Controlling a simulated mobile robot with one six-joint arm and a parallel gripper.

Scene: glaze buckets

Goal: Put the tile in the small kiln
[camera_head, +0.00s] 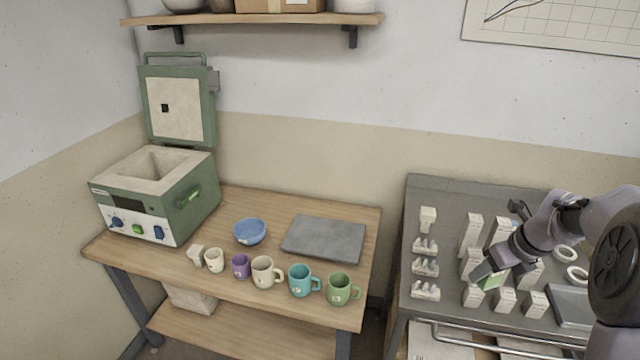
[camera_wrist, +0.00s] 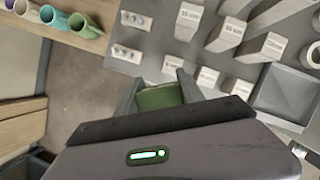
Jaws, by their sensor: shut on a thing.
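The small kiln (camera_head: 158,195) is a green box with a pale firebrick chamber on the left end of the wooden table. Its lid (camera_head: 178,105) stands open and upright behind it. My gripper (camera_head: 490,279) is over the grey table on the right, far from the kiln. It is shut on a green tile (camera_head: 491,281), which also shows between the fingers in the wrist view (camera_wrist: 159,97). Part of the tile is hidden by the fingers and the gripper body. The tile appears held above the grey table among white blocks.
The wooden table holds a blue bowl (camera_head: 250,232), a grey slab (camera_head: 325,238) and a row of cups and mugs (camera_head: 265,271) along its front. White labelled blocks (camera_head: 470,232) and small stands (camera_head: 425,267) crowd the grey table (camera_head: 445,190). A gap separates the tables. A shelf (camera_head: 250,18) hangs above.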

